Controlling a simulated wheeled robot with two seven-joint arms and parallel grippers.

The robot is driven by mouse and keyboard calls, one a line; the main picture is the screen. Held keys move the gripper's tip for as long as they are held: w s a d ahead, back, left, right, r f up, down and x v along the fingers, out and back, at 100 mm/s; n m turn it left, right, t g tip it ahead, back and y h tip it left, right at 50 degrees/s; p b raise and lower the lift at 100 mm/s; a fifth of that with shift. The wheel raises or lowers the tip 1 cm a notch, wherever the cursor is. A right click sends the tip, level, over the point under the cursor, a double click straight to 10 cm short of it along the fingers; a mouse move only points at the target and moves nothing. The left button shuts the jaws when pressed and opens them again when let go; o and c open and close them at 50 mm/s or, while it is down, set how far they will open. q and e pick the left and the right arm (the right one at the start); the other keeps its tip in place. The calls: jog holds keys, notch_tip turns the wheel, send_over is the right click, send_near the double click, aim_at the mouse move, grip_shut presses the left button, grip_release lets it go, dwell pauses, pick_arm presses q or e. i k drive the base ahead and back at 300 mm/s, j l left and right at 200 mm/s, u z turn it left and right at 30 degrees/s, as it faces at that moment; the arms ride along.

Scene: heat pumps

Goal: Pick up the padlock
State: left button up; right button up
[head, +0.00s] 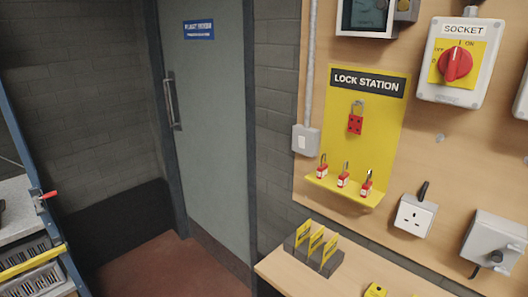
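Several red padlocks with metal shackles stand upright in a row on the yellow ledge of the lock station (388,128), on the wooden wall board right of the door. The left padlock (322,171), the middle padlock (343,179) and the right padlock (366,187) stand apart from each other. A red lockout hasp (355,122) hangs on the yellow panel above them. Neither of my grippers is in the head view.
A wooden bench (312,281) below the board holds a dark block with yellow tags (317,244). A grey door (208,130) and clear red floor (170,265) lie left. A rack (38,255) stands at the left edge.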

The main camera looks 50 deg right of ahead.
aim_at(322, 173)
jog(key=i+z, duration=0.1)
jog(key=i, duration=0.55)
jog(key=i+j+z, duration=0.1)
jog(key=i, duration=0.55)
jog(key=i+j+z, duration=0.15)
jog(key=i, duration=0.5)
